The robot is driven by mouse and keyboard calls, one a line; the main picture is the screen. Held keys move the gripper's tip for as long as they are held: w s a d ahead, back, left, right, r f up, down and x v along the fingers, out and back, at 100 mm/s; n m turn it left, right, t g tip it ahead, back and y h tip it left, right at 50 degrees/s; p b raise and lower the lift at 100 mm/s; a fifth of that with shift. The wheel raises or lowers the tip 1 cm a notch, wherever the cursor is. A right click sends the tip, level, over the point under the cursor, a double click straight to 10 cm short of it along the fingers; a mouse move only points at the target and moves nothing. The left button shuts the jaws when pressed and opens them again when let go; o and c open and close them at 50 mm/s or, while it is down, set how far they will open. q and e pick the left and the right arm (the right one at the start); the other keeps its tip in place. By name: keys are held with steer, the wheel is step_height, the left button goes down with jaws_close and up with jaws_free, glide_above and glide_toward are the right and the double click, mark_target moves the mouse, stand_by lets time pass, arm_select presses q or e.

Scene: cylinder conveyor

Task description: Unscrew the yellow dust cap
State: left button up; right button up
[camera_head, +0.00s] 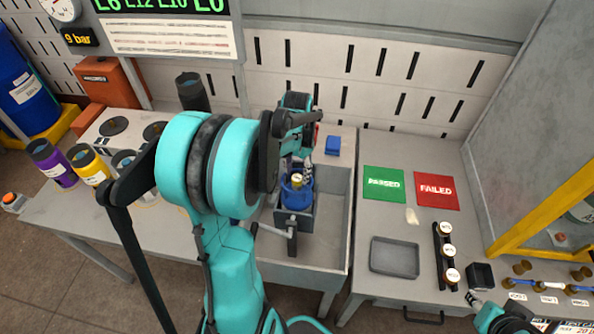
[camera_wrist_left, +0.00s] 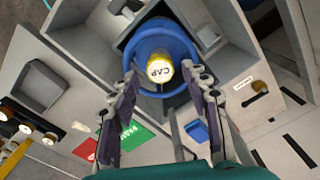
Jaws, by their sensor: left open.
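The yellow dust cap (camera_wrist_left: 160,69) has a pale top lettered CAP and sits inside the blue ring collar of a blue cylinder (camera_wrist_left: 172,47). In the head view the cap (camera_head: 297,180) shows on the upright blue cylinder (camera_head: 296,198), which stands in a grey fixture. My left gripper (camera_wrist_left: 160,76) is open, its fingers reaching toward the cap from either side of its near edge. Whether they touch it is unclear. In the head view my left wrist hides part of this gripper. My right gripper (camera_head: 474,298) is at the lower right edge, its fingers too small to judge.
A grey tray (camera_head: 342,235) surrounds the fixture. To the right are green PASSED (camera_head: 384,184) and red FAILED (camera_head: 437,190) mats, an empty shallow tray (camera_head: 394,258) and a rack of white-topped pieces (camera_head: 447,250). Purple (camera_head: 53,164) and yellow (camera_head: 90,164) cylinders stand at left.

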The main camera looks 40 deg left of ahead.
mark_target(297, 181)
arm_select(q)
steer(key=m, duration=0.3)
steer(key=shift+f+b, duration=1.05)
steer(key=shift+f, duration=0.25)
